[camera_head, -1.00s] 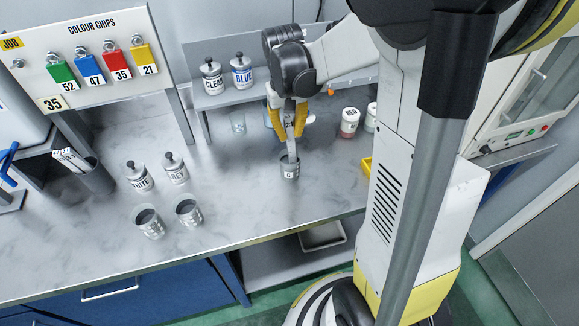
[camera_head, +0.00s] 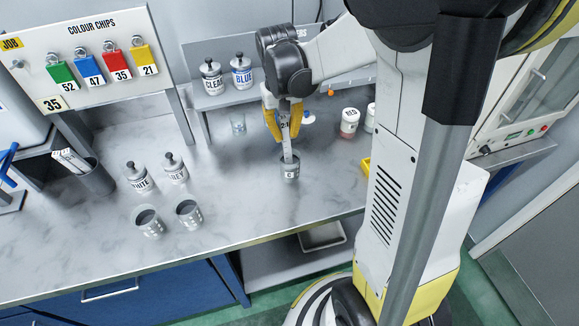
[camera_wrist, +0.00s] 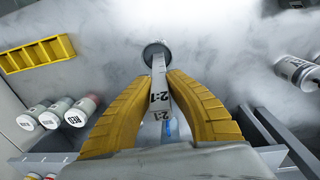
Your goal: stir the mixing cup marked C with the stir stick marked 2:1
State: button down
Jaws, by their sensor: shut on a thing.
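The mixing cup marked C (camera_head: 290,172) is a small grey cup standing on the bench below my gripper. It also shows in the wrist view (camera_wrist: 148,48). My gripper (camera_head: 286,136), with yellow fingers, is shut on the stir stick marked 2:1 (camera_head: 288,152). In the wrist view, the stick (camera_wrist: 159,82) is a flat pale strip with 2:1 printed on it, running from between the fingers to the cup. Its lower end is inside the cup and hidden by it.
Two grey cups (camera_head: 149,222) stand at the front left, with WHITE (camera_head: 140,177) and GREY (camera_head: 174,169) containers behind. CLEAR (camera_head: 212,78) and BLUE (camera_head: 241,73) stand on the shelf. The RED container (camera_head: 349,122) and a yellow tray (camera_wrist: 38,53) are to the right of cup C. The bench left of cup C is clear.

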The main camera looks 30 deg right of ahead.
jog(key=shift+r+p, duration=3.85)
jog(key=shift+r, duration=1.55)
jog(key=shift+f, duration=0.1)
